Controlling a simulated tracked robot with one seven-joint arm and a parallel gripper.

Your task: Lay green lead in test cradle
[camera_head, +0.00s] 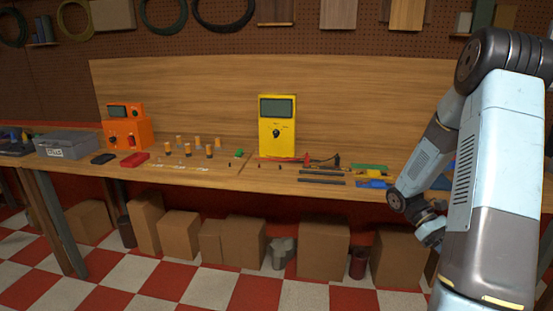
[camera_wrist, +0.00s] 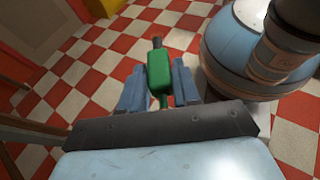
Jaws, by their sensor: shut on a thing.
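The green lead (camera_wrist: 159,73), a green body with a dark tip, sits between the two blue-grey fingers of my gripper (camera_wrist: 158,82) in the wrist view. The fingers are shut on it, and checkered floor shows beyond it. In the head view the end of my arm is low at the right, in front of the bench edge; the fingers and the lead cannot be made out there. I cannot tell for sure which bench item is the test cradle.
The wooden bench (camera_head: 215,178) carries a yellow meter (camera_head: 277,140), an orange device (camera_head: 127,134), a grey case (camera_head: 68,145), small cylinders, dark bars (camera_head: 322,177) and green and blue items (camera_head: 370,167) near my arm. Cardboard boxes (camera_head: 323,247) stand below.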

